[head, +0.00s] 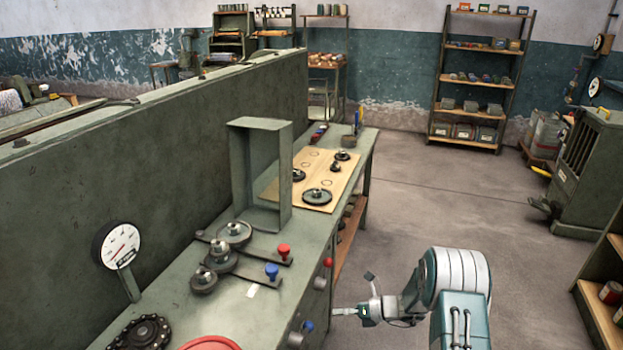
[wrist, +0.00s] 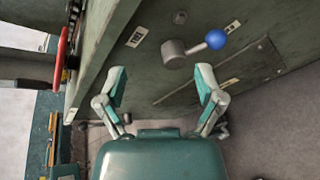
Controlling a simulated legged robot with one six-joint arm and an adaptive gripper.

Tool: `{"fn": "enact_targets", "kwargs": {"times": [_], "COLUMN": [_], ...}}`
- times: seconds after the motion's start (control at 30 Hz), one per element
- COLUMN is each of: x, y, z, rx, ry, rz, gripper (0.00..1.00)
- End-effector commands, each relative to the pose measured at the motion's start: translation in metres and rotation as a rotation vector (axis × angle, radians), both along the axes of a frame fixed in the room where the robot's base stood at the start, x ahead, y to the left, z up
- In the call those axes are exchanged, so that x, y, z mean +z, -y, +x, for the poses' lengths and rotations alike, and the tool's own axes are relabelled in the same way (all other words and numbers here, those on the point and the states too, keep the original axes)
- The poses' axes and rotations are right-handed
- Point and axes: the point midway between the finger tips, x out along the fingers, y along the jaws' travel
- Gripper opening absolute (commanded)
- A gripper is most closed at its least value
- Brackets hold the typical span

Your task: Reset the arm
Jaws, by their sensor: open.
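My gripper (head: 356,292) is to the right of the workbench in the head view, over the floor, apart from the bench. In the wrist view my gripper (wrist: 160,84) has its two fingers spread wide with nothing between them. Ahead of the fingers is the bench's side panel (wrist: 240,88), with a blue-knobbed lever (wrist: 216,40) on a grey hub. The fingers do not appear to touch the lever. In the head view this blue knob (head: 308,326) is low on the bench front.
The bench top (head: 262,262) carries gear assemblies with a red knob (head: 284,250) and a blue knob (head: 272,270), a dial gauge (head: 119,245), an open frame (head: 241,170) and a wooden board (head: 335,172). A shelf (head: 468,144) stands at the back.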

Motion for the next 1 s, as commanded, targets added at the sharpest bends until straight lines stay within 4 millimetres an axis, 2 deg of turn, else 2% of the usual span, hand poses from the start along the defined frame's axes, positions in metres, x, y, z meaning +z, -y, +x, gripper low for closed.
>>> {"fn": "enact_targets", "kwargs": {"times": [0.03,0.1,0.27,0.5,0.7,1.0], "x": [0.023,0.047,0.098,0.167,0.215,0.27], "y": [-0.002,-0.005,-0.009,-0.01,-0.005,0.009], "z": [-0.003,-0.009,-0.029,-0.07,-0.109,-0.174], "rx": [0.05,0.121,0.285,0.541,0.762,1.113], "ry": [0.063,0.146,0.336,0.619,0.849,1.173], "rz": [-0.039,-0.094,-0.216,-0.395,-0.541,-0.76], "gripper": [0.87,0.87,0.87,0.87,0.87,0.87]}}
